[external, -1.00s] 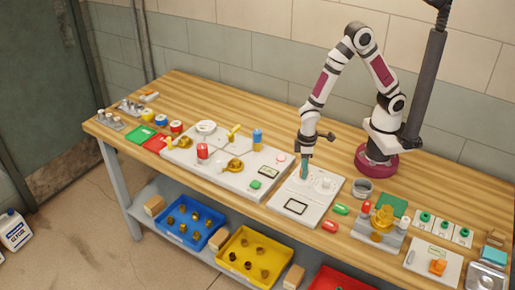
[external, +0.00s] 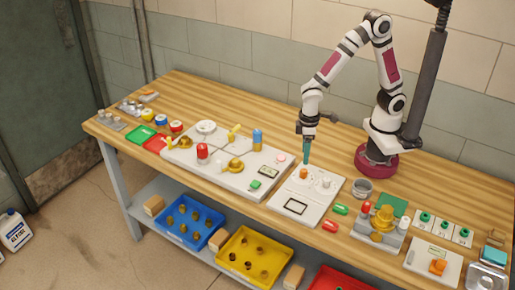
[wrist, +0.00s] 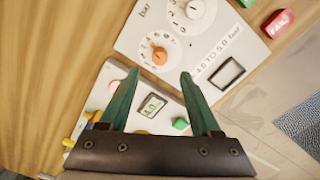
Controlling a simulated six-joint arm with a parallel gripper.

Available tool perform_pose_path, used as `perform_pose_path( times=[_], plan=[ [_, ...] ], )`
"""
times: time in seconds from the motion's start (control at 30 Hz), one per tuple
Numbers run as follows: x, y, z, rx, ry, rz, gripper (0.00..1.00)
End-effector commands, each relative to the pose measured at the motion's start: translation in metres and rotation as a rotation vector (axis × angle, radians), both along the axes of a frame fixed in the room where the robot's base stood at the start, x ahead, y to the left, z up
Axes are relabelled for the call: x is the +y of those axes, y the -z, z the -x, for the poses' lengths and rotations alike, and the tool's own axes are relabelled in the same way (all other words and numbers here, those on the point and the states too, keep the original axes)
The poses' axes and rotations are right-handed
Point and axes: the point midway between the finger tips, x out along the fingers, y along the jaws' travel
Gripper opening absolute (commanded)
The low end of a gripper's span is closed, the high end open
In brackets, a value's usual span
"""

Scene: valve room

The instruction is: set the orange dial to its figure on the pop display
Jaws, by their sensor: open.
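The orange dial (external: 304,174) sits on a white plate (external: 281,203), left of a white dial (external: 326,182). In the wrist view the orange dial (wrist: 160,57) has a numbered ring around it, and the figures are too small to read surely. My gripper (wrist: 159,73) is open and empty, its teal fingers apart and clear of the dial. In the external view my gripper (external: 307,158) hangs just above and behind the orange dial. A small display (wrist: 152,105) on the neighbouring board seems to read 4.0. I cannot tell whether it is the pop display.
The plate also carries a dark-framed window (external: 296,206) and printing that looks like "4.0 TO 5.0 bar". A large white board (external: 205,171) with valves and knobs lies to the left. A grey cup (external: 362,187) and green and red tags lie to the right.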

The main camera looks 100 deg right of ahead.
Motion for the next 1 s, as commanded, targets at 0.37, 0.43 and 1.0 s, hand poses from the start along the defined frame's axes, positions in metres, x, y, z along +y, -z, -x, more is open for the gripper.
perform_pose_path(
  times=[0.37, 0.43, 1.0],
  plan=[
    [0.002, -0.079, -0.001, -0.001, -0.001, -0.001, 0.64],
    [0.002, -0.082, 0.0, 0.0, -0.001, 0.0, 0.64],
    [-0.003, -0.112, 0.092, 0.009, 0.118, -0.08, 0.64]
  ],
)
